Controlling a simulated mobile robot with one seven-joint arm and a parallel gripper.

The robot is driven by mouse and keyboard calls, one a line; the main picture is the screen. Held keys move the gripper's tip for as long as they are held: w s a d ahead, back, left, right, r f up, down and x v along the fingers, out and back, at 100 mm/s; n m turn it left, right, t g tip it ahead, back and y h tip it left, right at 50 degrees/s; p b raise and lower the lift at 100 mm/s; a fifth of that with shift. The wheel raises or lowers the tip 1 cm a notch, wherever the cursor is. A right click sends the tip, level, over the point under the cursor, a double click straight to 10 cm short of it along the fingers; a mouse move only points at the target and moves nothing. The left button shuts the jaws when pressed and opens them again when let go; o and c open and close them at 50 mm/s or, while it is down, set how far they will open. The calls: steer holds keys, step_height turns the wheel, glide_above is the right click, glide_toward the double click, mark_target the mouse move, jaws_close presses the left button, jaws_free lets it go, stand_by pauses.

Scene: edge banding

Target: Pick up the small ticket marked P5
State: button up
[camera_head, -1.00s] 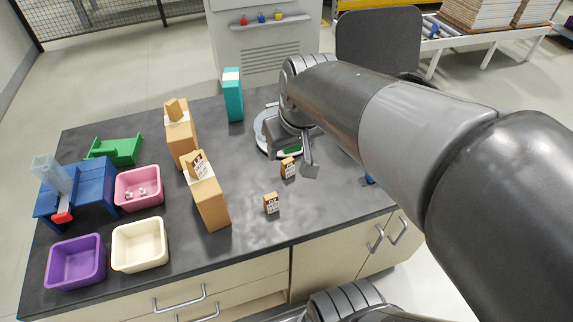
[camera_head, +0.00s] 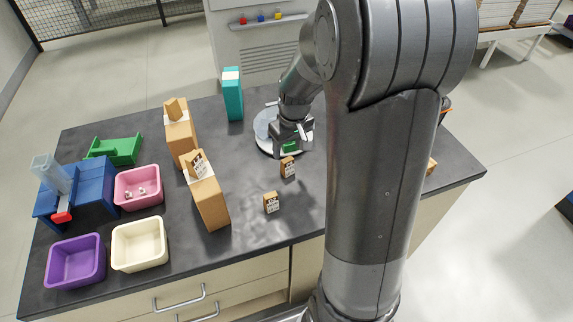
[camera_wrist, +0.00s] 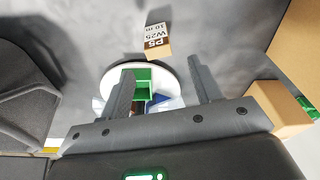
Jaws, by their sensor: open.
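In the wrist view, the small ticket marked P5 (camera_wrist: 157,42) is a brown block with a white and dark label that reads upside down. It lies beyond my open gripper (camera_wrist: 161,68), just past the fingertips, and nothing is between the fingers at their tips. In the head view, my gripper (camera_head: 291,143) is over the white round plate at the back of the bench. Two small brown tickets stand in front of it, a nearer-to-gripper one (camera_head: 288,167) and a front one (camera_head: 271,203). Their print is too small to tell which is P5.
A white round plate (camera_wrist: 175,72) with green and blue parts shows between my fingers. Tall cardboard boxes (camera_head: 209,205) stand left of the tickets, with a teal box (camera_head: 233,95) behind. Pink, cream and purple bins sit at left. My arm hides the right of the bench (camera_head: 310,205).

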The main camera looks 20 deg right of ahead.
mark_target(288, 160)
steer(key=f, duration=0.6)
steer(key=w+f, duration=0.1)
steer(key=f, duration=0.2)
steer(key=shift+c, duration=0.2)
steer(key=c, duration=1)
steer(key=shift+r, duration=0.1)
